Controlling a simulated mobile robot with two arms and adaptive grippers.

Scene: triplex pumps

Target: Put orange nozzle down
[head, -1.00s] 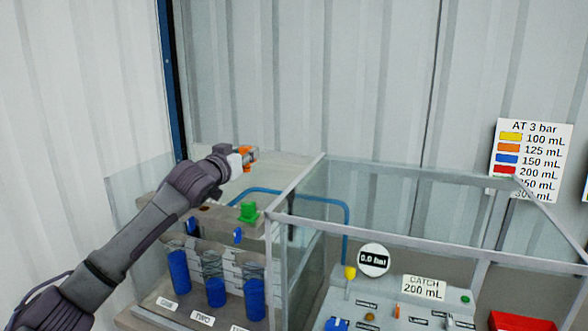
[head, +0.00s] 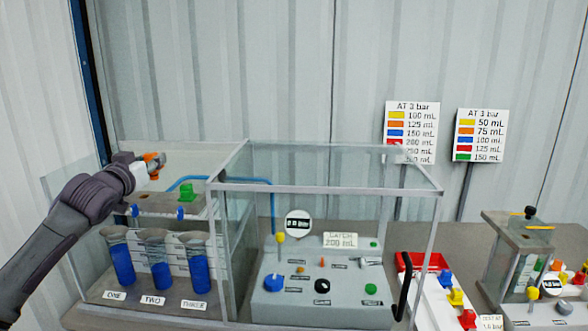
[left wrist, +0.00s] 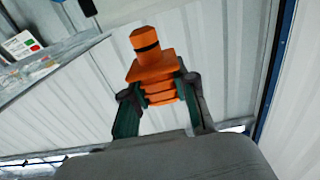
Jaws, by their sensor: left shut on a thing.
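My left gripper (head: 150,167) is shut on the orange nozzle (head: 154,158), above the back left of the spray rig. In the left wrist view the orange nozzle (left wrist: 152,58) shows its round, black-banded tip and ribbed body, with the fingers (left wrist: 158,92) on both sides of the ribs. A green nozzle (head: 186,193) sits upright on the rig's top bar (head: 158,208), to the right of and below my gripper. My right gripper is not in view.
Three jars with blue liquid (head: 161,274) stand below the bar. A clear-walled frame (head: 325,190) stands right of them, by a grey control panel (head: 320,312). A red tray (head: 424,261) and loose blue, yellow and red nozzles (head: 455,297) are farther right.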

